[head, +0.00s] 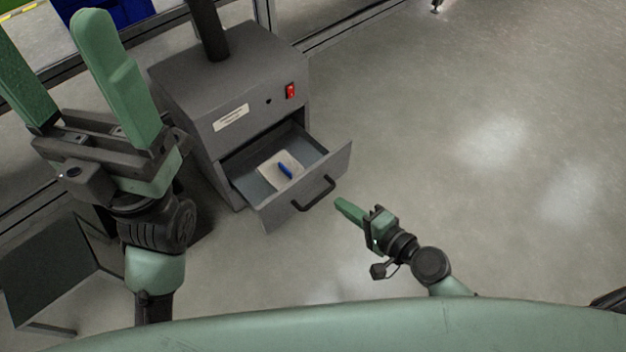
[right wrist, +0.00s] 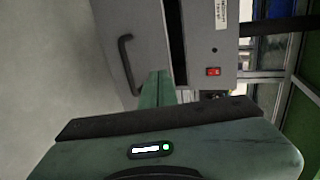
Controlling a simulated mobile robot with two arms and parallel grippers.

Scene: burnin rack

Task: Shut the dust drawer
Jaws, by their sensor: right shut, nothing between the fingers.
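The dust drawer (head: 279,217) is pulled out of the front of a grey cabinet (head: 215,84). It has a dark bar handle (head: 317,194) on its front. A pale pad (head: 270,176) and a blue item (head: 285,171) lie inside. My right gripper (head: 340,203) is shut and empty, just to the right of the drawer front. In the right wrist view its green fingers (right wrist: 157,88) point toward the drawer front (right wrist: 132,40), beside the handle (right wrist: 127,62); contact cannot be told. My left gripper (head: 60,70) is open and empty at the left, with its fingers spread.
A red switch (head: 290,91) sits on the cabinet's upper front, and a dark pipe (head: 209,30) rises from its top. A dark low platform (head: 50,265) stands at the lower left. A frame rail (head: 335,34) runs behind. The floor (head: 480,150) at right is clear.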

